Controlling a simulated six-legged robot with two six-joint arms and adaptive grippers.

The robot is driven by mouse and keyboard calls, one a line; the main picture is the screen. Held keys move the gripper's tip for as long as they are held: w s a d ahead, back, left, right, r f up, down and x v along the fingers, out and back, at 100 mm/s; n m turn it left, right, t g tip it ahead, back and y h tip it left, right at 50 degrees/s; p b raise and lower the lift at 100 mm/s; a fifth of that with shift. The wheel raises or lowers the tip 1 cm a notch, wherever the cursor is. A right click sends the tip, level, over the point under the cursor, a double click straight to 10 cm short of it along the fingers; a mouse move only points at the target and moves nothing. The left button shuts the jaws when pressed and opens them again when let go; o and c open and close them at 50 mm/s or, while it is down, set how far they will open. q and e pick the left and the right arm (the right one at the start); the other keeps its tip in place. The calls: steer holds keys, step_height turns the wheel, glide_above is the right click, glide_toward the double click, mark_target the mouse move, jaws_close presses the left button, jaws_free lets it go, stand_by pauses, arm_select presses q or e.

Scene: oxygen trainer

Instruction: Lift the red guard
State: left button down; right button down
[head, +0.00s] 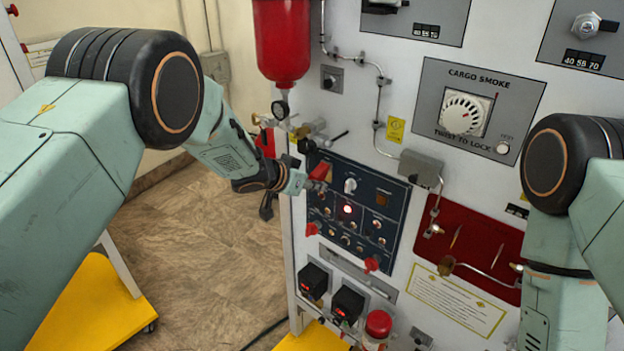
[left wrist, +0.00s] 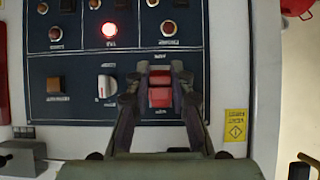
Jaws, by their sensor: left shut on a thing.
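The red guard (head: 320,171) is at the upper left of the dark blue switch panel (head: 376,198). It also shows in the left wrist view (left wrist: 160,95), between my two fingers. My left gripper (head: 307,183) reaches the panel from the left and is shut on the guard, with one finger on each side of it. The guard seems to stand out from the panel in the head view; its exact angle is hard to tell. The switch beneath it is hidden. My right arm comes in at the right edge; its gripper is out of view.
A white selector knob (head: 350,186) and a lit red lamp (head: 347,209) are close by on the panel. Open floor (head: 205,240) lies left of the trainer.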

arm_select(q)
steer(key=shift+r, duration=0.1)
steer(key=c, duration=1.2)
jaws_free()
steer(key=v, duration=1.2)
